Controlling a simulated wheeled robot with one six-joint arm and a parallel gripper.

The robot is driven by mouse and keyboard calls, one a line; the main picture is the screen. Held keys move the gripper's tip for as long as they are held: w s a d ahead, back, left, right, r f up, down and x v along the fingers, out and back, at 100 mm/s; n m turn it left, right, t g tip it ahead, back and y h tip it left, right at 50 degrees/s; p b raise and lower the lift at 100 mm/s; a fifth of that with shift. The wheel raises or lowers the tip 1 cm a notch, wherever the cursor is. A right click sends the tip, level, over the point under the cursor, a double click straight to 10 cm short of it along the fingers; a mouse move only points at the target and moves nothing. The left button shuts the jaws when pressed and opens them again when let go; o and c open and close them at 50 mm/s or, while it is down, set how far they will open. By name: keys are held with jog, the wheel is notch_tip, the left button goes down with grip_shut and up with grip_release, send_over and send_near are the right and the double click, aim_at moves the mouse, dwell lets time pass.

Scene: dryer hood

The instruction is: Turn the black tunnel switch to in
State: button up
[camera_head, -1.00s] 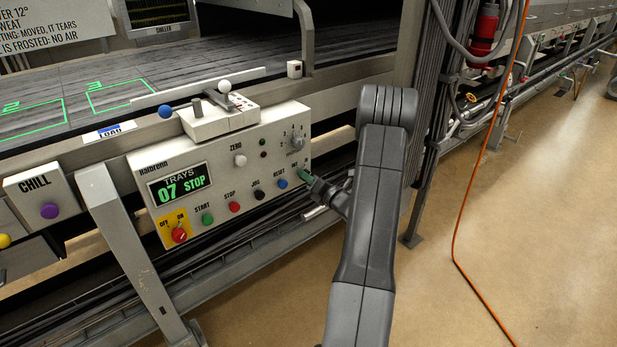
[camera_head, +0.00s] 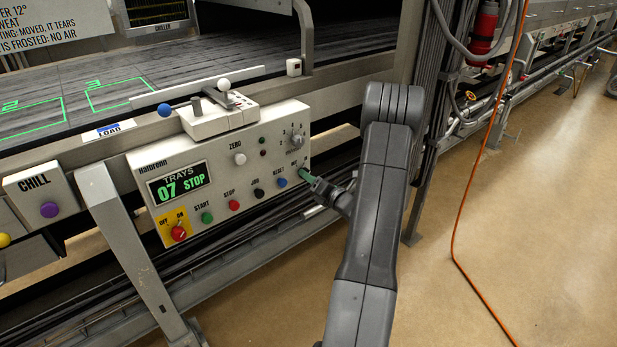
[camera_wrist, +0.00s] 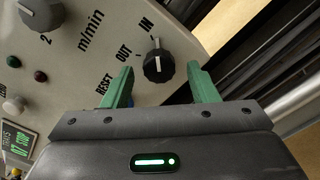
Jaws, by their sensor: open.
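The black tunnel switch (camera_wrist: 159,66) is a round knob on the white control panel, beside the words OUT and IN, in the wrist view. In the head view my gripper (camera_head: 306,172) is at the panel's right end and hides the switch there.
The panel (camera_head: 221,171) also carries a grey speed knob (camera_head: 297,142), a blue RESET button (camera_head: 282,182) and a red-on-yellow OFF/ON switch (camera_head: 179,233). The display (camera_head: 181,184) reads TRAYS 07 STOP. A frame post stands right of my arm.

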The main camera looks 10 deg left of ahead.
jog(key=v, duration=1.2)
jog(key=shift+p, duration=0.35)
jog(key=b+x, duration=0.1)
jog(key=x, duration=1.2)
jog(key=shift+w+a, duration=0.3)
jog(key=shift+s+d, duration=0.1)
jog(key=p+v, duration=0.1)
jog(key=v, duration=1.3)
jog(key=w+a+n+b, duration=0.8)
jog(key=a+n+b, duration=0.3)
jog(key=n, duration=0.7)
jog(key=shift+w+b, duration=0.4)
jog(key=shift+b, duration=0.15)
